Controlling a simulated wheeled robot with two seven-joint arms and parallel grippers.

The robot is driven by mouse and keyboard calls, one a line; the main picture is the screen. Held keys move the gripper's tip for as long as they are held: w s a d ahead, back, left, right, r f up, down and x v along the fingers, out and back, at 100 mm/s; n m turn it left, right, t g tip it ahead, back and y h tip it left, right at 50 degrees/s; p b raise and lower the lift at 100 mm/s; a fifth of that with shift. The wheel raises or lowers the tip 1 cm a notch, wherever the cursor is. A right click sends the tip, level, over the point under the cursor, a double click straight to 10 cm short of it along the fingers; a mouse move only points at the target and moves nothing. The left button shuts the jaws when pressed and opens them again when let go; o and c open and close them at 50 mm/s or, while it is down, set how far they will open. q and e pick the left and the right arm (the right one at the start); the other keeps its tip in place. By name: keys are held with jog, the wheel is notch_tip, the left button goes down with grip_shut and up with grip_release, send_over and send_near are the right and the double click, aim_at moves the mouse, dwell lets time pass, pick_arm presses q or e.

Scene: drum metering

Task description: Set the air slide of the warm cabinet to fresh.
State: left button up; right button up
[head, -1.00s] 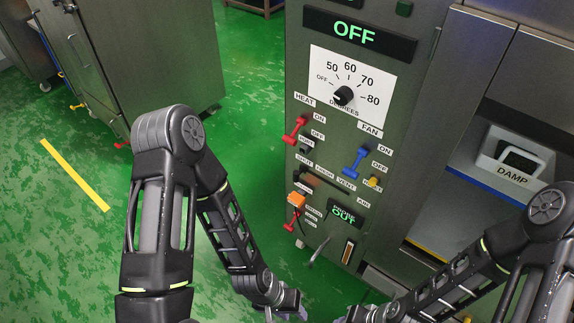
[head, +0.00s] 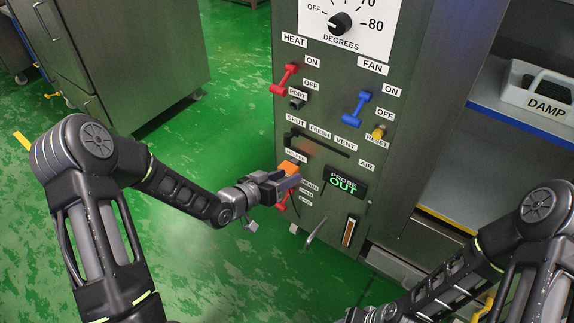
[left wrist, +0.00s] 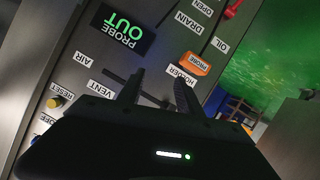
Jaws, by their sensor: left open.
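The cabinet's air slide is a dark slanting slot (head: 330,149) under the labels SHUT, FRESH and VENT, with the AIR label (head: 367,164) at its right. A dark knob (head: 291,138) seems to sit at its SHUT end. My left gripper (head: 292,179) is open and empty, just below the slot and close to the orange probe (head: 287,168). In the left wrist view the open fingers (left wrist: 157,90) point at the panel, with part of the slot between them; the SHUT end is hidden there. The right gripper is cut off below the head view.
The orange probe also shows beside a finger in the left wrist view (left wrist: 195,64). A red heat lever (head: 284,79), blue fan lever (head: 356,107) and yellow reset button (head: 379,132) lie above. A bent metal handle (head: 315,230) sticks out below.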

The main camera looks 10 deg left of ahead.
aim_at(287, 145)
pick_arm(q)
jog(key=w+a+r+m+t+h+b, duration=0.2)
jog(key=w+a+r+m+h+b, duration=0.1)
jog(key=a+b, duration=0.3)
jog(key=shift+w+r+m+t, duration=0.4)
jog(key=shift+r+m, duration=0.35)
jog(key=shift+m, duration=0.15)
pick_arm(e)
notch_tip(287, 145, down, 9)
jog(key=shift+w+d+f, duration=0.2)
pick_arm(q)
jog(key=shift+w+d+f+b, duration=0.1)
jog(key=shift+w+d+b, duration=0.15)
jog(key=shift+w+b, duration=0.15)
jog(key=b+x, duration=0.1)
jog(key=x, duration=0.5)
jog(key=shift+w+d, duration=0.15)
jog(key=shift+w, duration=0.25)
pick_arm(e)
jog(key=shift+w+d+f, duration=0.1)
jog(key=shift+f, duration=0.35)
jog(key=shift+w+d+f, duration=0.1)
jog(key=shift+f, duration=0.35)
pick_arm(q)
jog(key=shift+c, duration=0.3)
grip_shut()
